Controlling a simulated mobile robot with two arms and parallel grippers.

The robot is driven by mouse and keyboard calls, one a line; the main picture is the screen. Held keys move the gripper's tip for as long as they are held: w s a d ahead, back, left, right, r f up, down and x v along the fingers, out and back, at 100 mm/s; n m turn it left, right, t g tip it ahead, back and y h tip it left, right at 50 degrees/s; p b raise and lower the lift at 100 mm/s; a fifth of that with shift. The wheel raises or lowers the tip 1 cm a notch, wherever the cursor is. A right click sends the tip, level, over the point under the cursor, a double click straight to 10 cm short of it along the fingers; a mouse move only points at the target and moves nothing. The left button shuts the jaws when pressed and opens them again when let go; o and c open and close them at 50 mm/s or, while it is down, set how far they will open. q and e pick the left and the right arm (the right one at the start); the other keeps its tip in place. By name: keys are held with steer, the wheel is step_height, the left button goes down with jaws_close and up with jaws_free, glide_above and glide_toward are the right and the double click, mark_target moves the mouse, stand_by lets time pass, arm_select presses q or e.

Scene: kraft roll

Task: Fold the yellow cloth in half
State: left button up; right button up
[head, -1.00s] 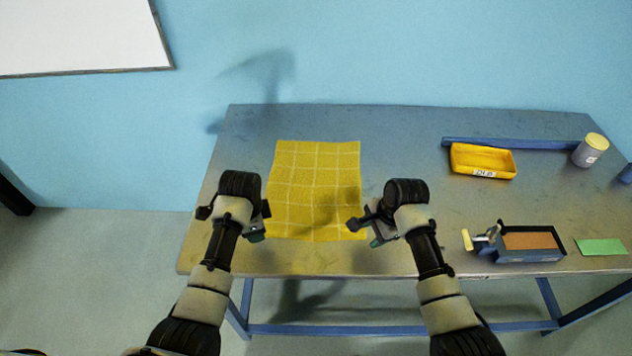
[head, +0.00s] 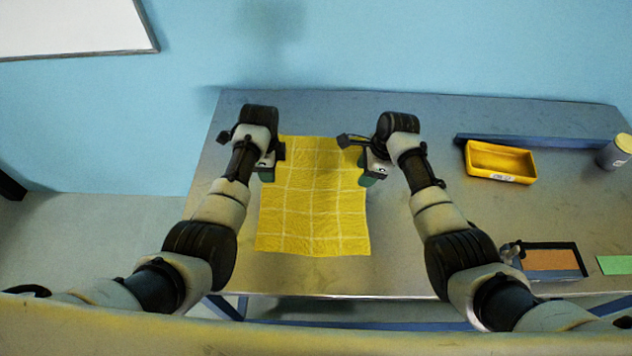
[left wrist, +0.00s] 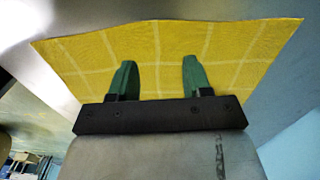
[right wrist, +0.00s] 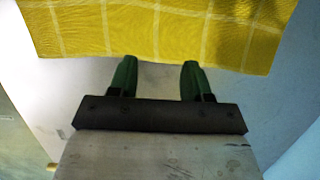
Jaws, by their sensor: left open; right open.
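The yellow cloth (head: 312,205), with a pale grid of lines, lies flat and unfolded on the grey table. My left gripper (head: 267,172) is above the cloth's left edge, towards its far end. In the left wrist view its green fingers (left wrist: 157,80) are apart, with the cloth (left wrist: 215,50) behind them. My right gripper (head: 370,176) is beside the cloth's right edge, also towards the far end. In the right wrist view its fingers (right wrist: 159,80) are apart and empty, just short of the cloth's edge (right wrist: 150,25).
The metal table (head: 420,260) has bare room right of the cloth. A yellow bin (head: 500,162), a blue bar (head: 540,142) and a grey can (head: 617,152) stand at the back right. A dark tray with a brown block (head: 550,260) and a green card (head: 615,265) lie at the front right.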

mark_target(272, 185)
arm_select(q)
step_height(272, 185, down, 5)
steer(key=shift+f, duration=0.15)
arm_select(e)
step_height(272, 185, down, 5)
steer(key=shift+f, duration=0.15)
arm_select(q)
steer(key=shift+f, duration=0.1)
arm_select(e)
steer(key=shift+f, duration=0.1)
arm_select(q)
steer(key=shift+f, duration=0.15)
arm_select(e)
steer(key=shift+s+f, duration=0.1)
arm_select(q)
steer(key=shift+c, duration=0.2)
arm_select(e)
steer(key=shift+c, duration=0.2)
arm_select(q)
steer(key=shift+s, duration=0.1)
jaws_close()
arm_select(e)
jaws_close()
